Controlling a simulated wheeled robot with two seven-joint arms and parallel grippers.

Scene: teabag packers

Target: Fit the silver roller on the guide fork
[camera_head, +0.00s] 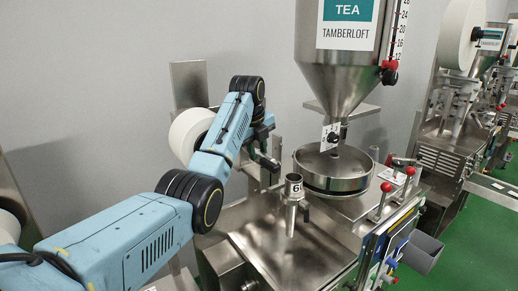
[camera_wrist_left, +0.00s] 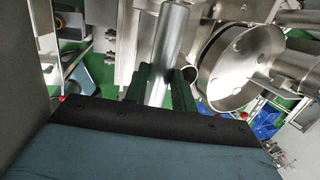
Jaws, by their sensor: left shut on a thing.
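My left gripper (camera_head: 268,158) reaches over the machine, in front of the white paper reel. In the left wrist view its dark fingers (camera_wrist_left: 163,78) are shut on the silver roller (camera_wrist_left: 172,35), a smooth metal cylinder that sticks out beyond the fingertips. In the head view the roller is mostly hidden by the gripper and arm, and I cannot pick it out surely. I cannot tell the guide fork apart from the metal brackets near the gripper in either view. My right gripper is not in view.
A white paper reel (camera_head: 190,135) stands behind my left arm, against a metal plate (camera_head: 188,83). A round steel pan (camera_head: 334,170) sits right of the gripper, under the tea hopper (camera_head: 338,70). A metal tube (camera_head: 293,190) stands in front of the pan. The sloped steel deck (camera_head: 290,250) is bare.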

